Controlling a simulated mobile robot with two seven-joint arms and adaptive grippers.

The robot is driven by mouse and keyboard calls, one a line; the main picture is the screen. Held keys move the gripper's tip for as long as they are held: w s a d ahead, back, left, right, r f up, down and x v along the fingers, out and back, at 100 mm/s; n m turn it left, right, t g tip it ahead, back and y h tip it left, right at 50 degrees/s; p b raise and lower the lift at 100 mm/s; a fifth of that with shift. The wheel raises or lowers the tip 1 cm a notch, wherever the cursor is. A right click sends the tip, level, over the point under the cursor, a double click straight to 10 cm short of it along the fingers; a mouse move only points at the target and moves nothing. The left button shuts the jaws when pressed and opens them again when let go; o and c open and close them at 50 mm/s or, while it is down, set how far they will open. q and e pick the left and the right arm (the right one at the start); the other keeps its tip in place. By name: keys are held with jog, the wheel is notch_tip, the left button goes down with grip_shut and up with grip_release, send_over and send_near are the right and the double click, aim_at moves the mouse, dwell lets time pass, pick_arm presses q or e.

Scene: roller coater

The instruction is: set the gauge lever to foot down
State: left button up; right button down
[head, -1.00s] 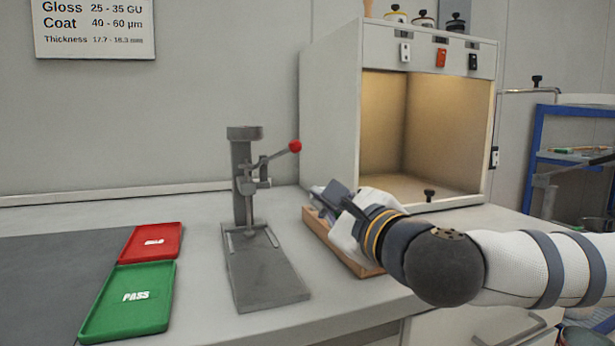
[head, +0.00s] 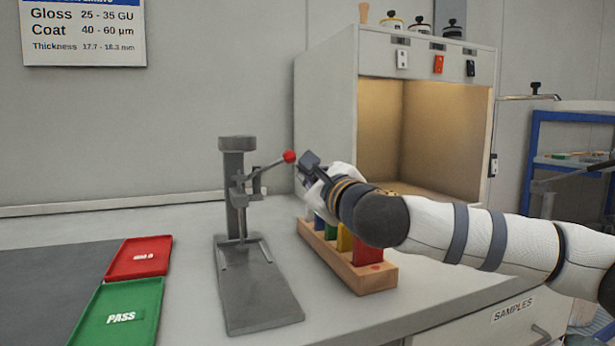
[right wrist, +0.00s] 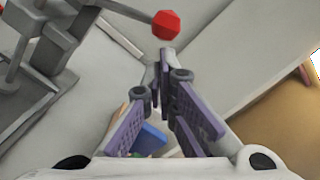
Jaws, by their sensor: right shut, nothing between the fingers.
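The gauge stand (head: 250,270) is grey, with a flat base and an upright post (head: 233,180) on the bench. Its lever (head: 266,166) slants up to the right and ends in a red ball knob (head: 289,156). My right gripper (head: 308,160) is shut and empty, just right of the knob and apart from it. In the right wrist view the red knob (right wrist: 166,24) is just beyond the closed fingertips (right wrist: 164,58). The gauge foot (head: 242,238) is low over the base; its exact gap is too small to tell. My left gripper is not in view.
A wooden rack (head: 365,277) with coloured samples stands below my right arm. A lit booth (head: 325,120) is behind it. Red (head: 140,258) and green PASS (head: 120,318) trays lie left of the gauge. The bench between gauge and rack is clear.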

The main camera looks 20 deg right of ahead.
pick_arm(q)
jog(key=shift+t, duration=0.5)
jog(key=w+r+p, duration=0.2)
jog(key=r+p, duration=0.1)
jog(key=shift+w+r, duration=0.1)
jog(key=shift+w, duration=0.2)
pick_arm(e)
notch_tip(320, 180, up, 2)
jog(key=n, duration=0.2)
jog(key=shift+n, duration=0.4)
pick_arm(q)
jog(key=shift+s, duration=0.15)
pick_arm(e)
jog(key=shift+s, duration=0.1)
